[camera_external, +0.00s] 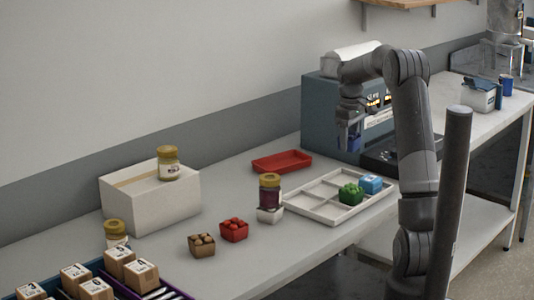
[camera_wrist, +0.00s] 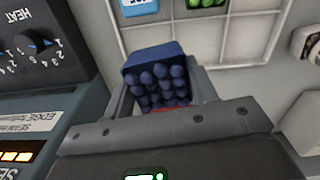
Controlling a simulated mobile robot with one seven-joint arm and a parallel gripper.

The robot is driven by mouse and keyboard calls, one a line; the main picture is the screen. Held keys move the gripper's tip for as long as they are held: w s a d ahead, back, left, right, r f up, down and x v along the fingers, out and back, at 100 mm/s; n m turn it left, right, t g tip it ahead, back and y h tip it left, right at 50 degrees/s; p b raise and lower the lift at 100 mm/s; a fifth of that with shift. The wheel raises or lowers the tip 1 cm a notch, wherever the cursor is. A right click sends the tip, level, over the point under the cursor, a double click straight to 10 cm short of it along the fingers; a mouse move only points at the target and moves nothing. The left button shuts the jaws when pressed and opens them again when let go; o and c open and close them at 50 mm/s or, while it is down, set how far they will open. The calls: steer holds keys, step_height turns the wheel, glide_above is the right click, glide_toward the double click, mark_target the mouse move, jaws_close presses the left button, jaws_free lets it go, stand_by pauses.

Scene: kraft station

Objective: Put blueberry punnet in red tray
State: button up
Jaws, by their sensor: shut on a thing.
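My gripper (camera_external: 352,122) is shut on the blueberry punnet (camera_wrist: 157,78), a dark blue box of round berries. In the wrist view the punnet sits between the two fingers. In the external view the punnet (camera_external: 354,142) hangs below my gripper, in front of the teal machine and above the counter, small and partly hard to make out. The red tray (camera_external: 282,161) lies flat on the counter, left of my gripper, and looks empty. A sliver of red shows under the punnet in the wrist view; I cannot tell what it is.
The teal machine (camera_external: 318,112) stands close by my gripper; its HEAT dial (camera_wrist: 33,40) is at the wrist view's left. A white divided tray (camera_external: 318,207) holds a green punnet (camera_external: 351,194) and a blue box (camera_external: 370,184). A stacked jar (camera_external: 270,190) stands near the red tray.

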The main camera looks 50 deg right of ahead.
steer(key=w+r+n, duration=0.2)
steer(key=w+n, duration=0.1)
steer(key=w, duration=1)
steer(key=shift+w+a+f, duration=1.2)
steer(key=shift+w+f, duration=0.45)
steer(key=shift+f, duration=0.2)
steer(key=shift+w+a+f, duration=1.15)
steer(key=shift+w+f, duration=0.55)
steer(key=shift+f, duration=0.1)
steer(key=shift+w+a+f, duration=1.2)
steer(key=shift+w+f, duration=0.45)
steer(key=shift+f, duration=0.2)
steer(key=shift+f, duration=0.25)
steer(key=shift+f, duration=0.35)
steer(key=o, duration=1)
steer(key=shift+r, duration=0.1)
